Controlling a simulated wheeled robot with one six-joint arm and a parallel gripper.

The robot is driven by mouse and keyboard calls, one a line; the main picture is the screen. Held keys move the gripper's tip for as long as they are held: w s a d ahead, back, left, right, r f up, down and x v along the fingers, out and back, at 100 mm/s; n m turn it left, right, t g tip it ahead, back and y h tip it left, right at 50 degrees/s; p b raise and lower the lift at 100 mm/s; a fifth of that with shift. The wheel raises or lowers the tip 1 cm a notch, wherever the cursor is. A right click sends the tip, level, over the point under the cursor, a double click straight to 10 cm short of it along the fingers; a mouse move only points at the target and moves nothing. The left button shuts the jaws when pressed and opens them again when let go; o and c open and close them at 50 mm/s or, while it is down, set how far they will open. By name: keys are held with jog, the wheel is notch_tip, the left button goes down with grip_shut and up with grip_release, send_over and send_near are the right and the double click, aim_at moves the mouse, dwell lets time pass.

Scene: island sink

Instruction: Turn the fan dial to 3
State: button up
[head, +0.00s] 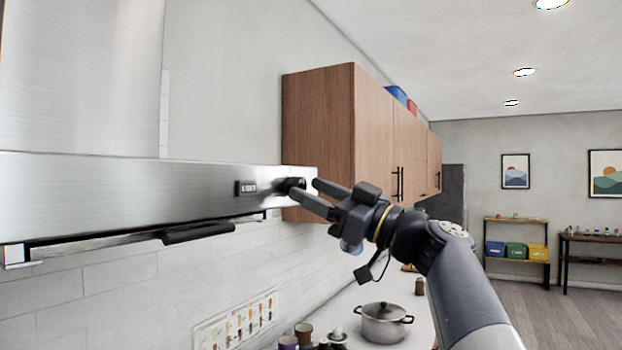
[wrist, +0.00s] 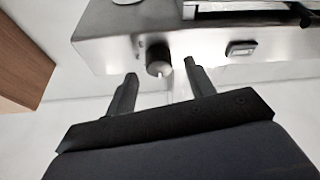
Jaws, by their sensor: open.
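The fan dial is a dark round knob on the front face of the steel range hood (head: 100,190). In the head view the dial (head: 291,184) is partly hidden by my gripper. In the wrist view the dial (wrist: 158,62) shows between the two fingers, a little beyond their tips. My gripper (head: 302,187) is open, with one finger on each side of the dial; it also shows in the wrist view (wrist: 160,72). I cannot tell whether a finger touches the dial. The dial's number marks are too small to read.
A black light switch (head: 246,188) sits on the hood left of the dial. Wooden wall cabinets (head: 330,130) stand just right of the hood. A pot (head: 383,322) stands on the counter below. The room to the right is open.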

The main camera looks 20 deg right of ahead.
jog(key=shift+w+a+r, duration=0.25)
jog(key=shift+w+a, duration=0.1)
jog(key=shift+a, duration=0.1)
jog(key=shift+c, duration=0.4)
jog(key=c, duration=0.9)
